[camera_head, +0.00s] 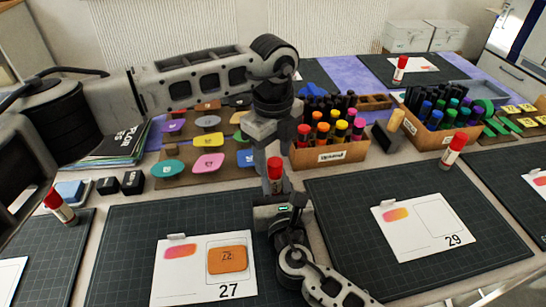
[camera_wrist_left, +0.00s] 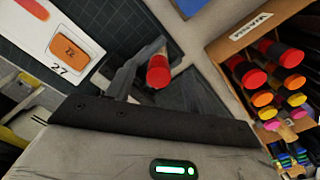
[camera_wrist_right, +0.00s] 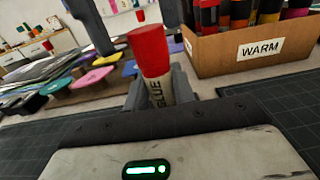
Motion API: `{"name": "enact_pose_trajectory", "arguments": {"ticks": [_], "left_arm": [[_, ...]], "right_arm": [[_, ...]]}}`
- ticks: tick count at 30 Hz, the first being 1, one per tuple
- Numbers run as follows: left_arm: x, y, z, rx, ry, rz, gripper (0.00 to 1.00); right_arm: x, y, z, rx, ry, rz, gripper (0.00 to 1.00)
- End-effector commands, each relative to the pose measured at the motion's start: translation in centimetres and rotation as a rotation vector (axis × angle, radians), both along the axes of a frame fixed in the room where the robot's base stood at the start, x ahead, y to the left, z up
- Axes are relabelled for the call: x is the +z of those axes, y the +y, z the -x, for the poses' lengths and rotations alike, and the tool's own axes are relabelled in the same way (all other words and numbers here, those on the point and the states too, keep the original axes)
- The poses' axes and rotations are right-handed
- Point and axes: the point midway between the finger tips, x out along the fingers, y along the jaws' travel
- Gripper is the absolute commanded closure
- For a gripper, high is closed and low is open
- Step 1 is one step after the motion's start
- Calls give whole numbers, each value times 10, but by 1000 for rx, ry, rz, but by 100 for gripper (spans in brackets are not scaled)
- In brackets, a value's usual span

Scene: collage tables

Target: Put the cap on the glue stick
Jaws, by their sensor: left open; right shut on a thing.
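The glue stick (camera_wrist_right: 156,84) stands roughly upright, a white body lettered GLUE, between the fingers of my right gripper (camera_wrist_right: 159,94), which is shut on it. The red cap (camera_wrist_right: 148,46) sits on its top end; I cannot tell how firmly it is seated. The cap also shows in the head view (camera_head: 275,167) and in the left wrist view (camera_wrist_left: 158,72). My left gripper (camera_head: 271,153) is open above the cap, pointing down. In the right wrist view its dark fingers stand apart, above the cap on either side.
A cardboard bin labelled WARM (camera_head: 330,153) with several markers stands just behind the grippers. Cutting mats with cards 27 (camera_head: 200,285) and 29 (camera_head: 425,235) lie either side. Other red-capped glue sticks stand left (camera_head: 59,205), right (camera_head: 453,150) and at the back (camera_head: 400,68). Coloured tiles (camera_head: 208,163) lie behind.

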Motion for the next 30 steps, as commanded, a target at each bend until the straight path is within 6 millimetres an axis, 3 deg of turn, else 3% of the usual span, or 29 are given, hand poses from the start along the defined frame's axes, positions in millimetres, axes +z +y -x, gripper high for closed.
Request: {"name": "enact_pose_trajectory", "arguments": {"ticks": [6,13,18,27,28,30], "left_arm": [[48,0,0,-2,-4,1,47],[89,0,0,0,-1,0,47],[101,0,0,0,-1,1,47],[103,0,0,-1,0,0,47],[103,0,0,-1,0,0,47],[103,0,0,-1,0,0,47]], "right_arm": [[0,0,0,0,1,0,100],[0,0,0,0,1,0,100],[0,0,0,0,1,0,100],[0,0,0,0,1,0,100],[0,0,0,0,1,0,67],[0,0,0,0,1,0,50]]}}
